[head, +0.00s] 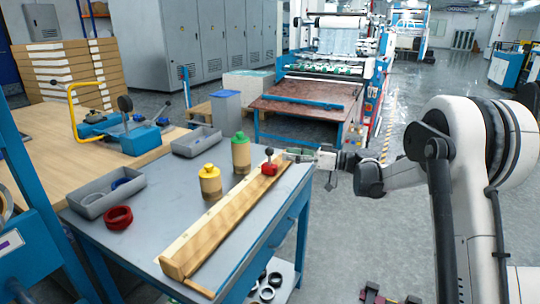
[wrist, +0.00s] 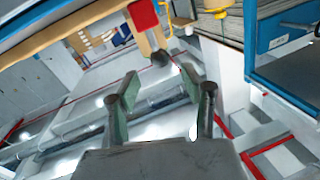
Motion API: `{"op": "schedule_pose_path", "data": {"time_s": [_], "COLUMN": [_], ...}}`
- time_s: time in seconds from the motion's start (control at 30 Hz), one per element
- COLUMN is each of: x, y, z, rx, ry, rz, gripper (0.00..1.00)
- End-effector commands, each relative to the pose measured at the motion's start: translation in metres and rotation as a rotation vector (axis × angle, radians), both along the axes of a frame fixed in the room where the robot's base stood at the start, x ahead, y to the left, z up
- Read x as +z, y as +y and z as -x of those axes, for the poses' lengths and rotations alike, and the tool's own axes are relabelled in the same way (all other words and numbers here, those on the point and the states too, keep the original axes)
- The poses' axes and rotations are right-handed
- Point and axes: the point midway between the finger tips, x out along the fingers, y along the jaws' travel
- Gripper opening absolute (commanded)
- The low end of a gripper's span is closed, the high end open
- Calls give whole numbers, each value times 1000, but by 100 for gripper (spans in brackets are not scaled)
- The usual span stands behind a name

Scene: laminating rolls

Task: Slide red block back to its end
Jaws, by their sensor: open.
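The red block (head: 269,169) with a black ball knob sits on a long wooden rail (head: 222,221), close to the rail's far end. In the wrist view the red block (wrist: 143,15) is at the top, with its dark knob just beyond my fingertips. My gripper (head: 300,154) is at the far right edge of the table, to the right of the block. In the wrist view my gripper (wrist: 160,80) has two green-padded fingers spread apart with nothing between them. It looks apart from the knob.
A yellow-capped bottle (head: 210,182) and a green-capped bottle (head: 240,153) stand left of the rail on the grey table (head: 150,218). A red ring (head: 118,217) and two grey trays (head: 110,193) (head: 197,141) are farther left. Open floor lies right of the table.

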Motion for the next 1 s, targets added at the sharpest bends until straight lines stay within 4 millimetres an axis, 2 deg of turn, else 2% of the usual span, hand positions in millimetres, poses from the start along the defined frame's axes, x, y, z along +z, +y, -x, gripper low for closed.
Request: {"op": "schedule_pose_path", "data": {"time_s": [0.03,0.2,0.4,0.57,0.83,1.0], "x": [-2,-2,-1,0,0,0], "y": [11,39,62,70,70,70], "z": [-2,-9,-14,-16,-16,-16], "rx": [3,1,0,0,0,-1], "ry": [0,0,0,0,0,0], "rz": [0,0,0,0,0,0], "gripper": [44,44,44,44,44,22]}}
